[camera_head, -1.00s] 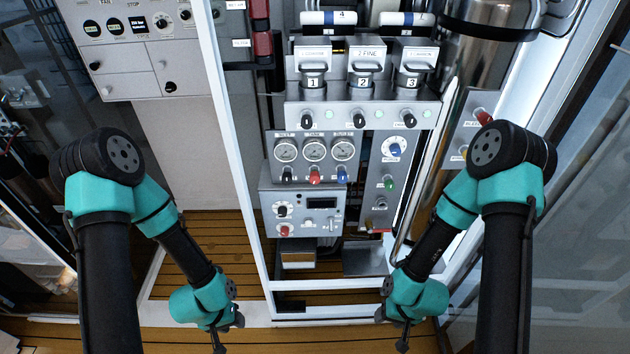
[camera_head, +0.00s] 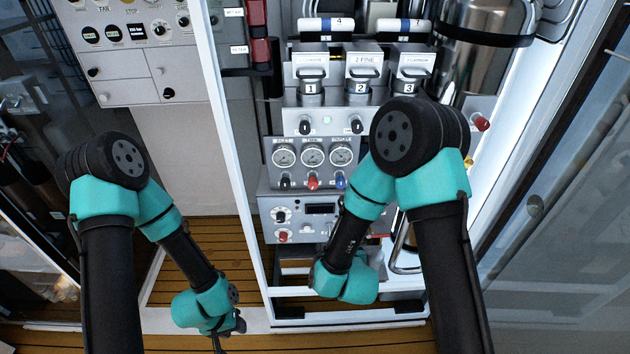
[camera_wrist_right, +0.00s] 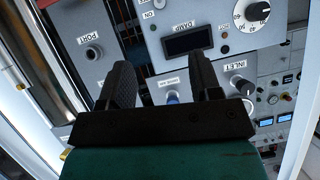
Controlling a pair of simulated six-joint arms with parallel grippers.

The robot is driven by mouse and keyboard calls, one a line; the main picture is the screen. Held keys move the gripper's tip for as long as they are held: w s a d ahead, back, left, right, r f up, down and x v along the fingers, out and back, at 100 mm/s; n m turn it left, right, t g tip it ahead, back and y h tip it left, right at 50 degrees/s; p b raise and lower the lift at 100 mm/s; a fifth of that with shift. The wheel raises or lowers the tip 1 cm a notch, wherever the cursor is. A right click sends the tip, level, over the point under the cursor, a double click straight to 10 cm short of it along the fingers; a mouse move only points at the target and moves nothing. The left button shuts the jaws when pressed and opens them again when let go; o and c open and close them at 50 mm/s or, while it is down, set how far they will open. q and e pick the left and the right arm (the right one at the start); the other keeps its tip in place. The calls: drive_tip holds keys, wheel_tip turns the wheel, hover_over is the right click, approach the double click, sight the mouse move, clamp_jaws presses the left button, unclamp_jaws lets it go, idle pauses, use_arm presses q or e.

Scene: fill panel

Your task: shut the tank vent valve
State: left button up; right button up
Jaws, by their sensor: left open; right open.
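No label clearly readable as tank vent shows, so I cannot tell which knob is the vent valve. Under three gauges in the head view are a black knob (camera_head: 285,183), a red knob (camera_head: 313,183) and a blue knob (camera_head: 340,182). In the right wrist view, my right gripper (camera_wrist_right: 163,82) is open and empty; a blue-tipped knob (camera_wrist_right: 172,97) shows between its fingers, and a black knob marked INLET (camera_wrist_right: 243,87) is to their right. In the head view my right wrist hides that gripper. My left gripper (camera_head: 226,332) is open, low above the floor, away from the panel.
Three valves (camera_head: 358,80) numbered 1 to 3 stand above the gauges. A lower box (camera_head: 320,209) has a display and knobs. A steel cylinder (camera_head: 485,65) stands at the right. A white frame post (camera_head: 232,150) separates the panel from the left side. My right arm covers the panel's right part.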

sight(313, 187)
drive_tip(key=a+r+t+h, duration=0.1)
drive_tip(key=a+r+t, duration=0.4)
drive_tip(key=r, duration=0.6)
drive_tip(key=shift+s+a+r+t, duration=0.3)
drive_tip(key=shift+s+a+t, duration=0.1)
drive_tip(key=shift+a, duration=0.8)
drive_tip(key=shift+w, duration=0.1)
drive_tip(key=w, duration=1.7)
drive_tip(key=shift+w+a, duration=0.15)
drive_tip(key=c, duration=0.9)
